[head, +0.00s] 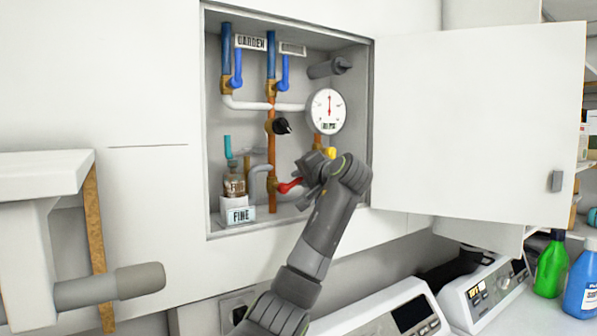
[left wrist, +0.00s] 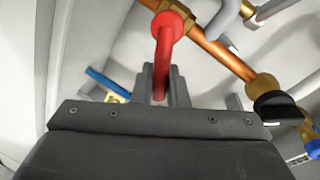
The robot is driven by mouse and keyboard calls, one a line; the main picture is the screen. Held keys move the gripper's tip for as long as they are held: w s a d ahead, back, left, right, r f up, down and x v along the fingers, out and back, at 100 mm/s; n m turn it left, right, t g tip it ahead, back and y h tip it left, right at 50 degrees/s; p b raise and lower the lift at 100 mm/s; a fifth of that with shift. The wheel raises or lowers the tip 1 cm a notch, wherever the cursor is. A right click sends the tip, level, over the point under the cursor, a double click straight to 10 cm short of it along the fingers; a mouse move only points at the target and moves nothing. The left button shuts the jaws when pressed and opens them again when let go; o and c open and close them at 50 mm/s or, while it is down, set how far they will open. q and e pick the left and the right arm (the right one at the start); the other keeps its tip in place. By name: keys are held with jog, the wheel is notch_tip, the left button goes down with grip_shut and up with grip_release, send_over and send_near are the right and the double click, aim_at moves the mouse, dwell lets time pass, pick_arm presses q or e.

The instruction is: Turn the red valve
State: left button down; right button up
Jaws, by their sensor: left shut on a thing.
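The red valve (head: 287,187) sits low on the copper pipe inside the open wall cabinet. Its red handle points right and slightly upward in the head view, away from the pipe. My left gripper (head: 304,179) reaches in from below and is shut on the handle's outer end. In the left wrist view the red handle (left wrist: 165,50) runs from its round hub at the pipe down between the fingers of my left gripper (left wrist: 160,84). My right gripper is not in view.
The cabinet holds a round gauge (head: 327,110), blue valve handles (head: 237,72), a black knob (head: 282,126) and a small bottle (head: 235,184). The cabinet door (head: 470,120) stands open to the right. Washing machines (head: 385,312) stand below.

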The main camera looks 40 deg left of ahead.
pick_arm(q)
jog(key=m, duration=0.1)
jog(key=f+m+g, duration=0.1)
jog(key=shift+w+d+f+m+p, duration=0.15)
jog(key=shift+w+m+p, duration=0.1)
jog(key=shift+m+p, duration=0.15)
jog(key=shift+f+m, duration=0.5)
jog(key=shift+m, duration=0.4)
jog(key=shift+f, duration=0.1)
jog(key=c, duration=1.5)
grip_release()
jog(key=shift+w, duration=0.1)
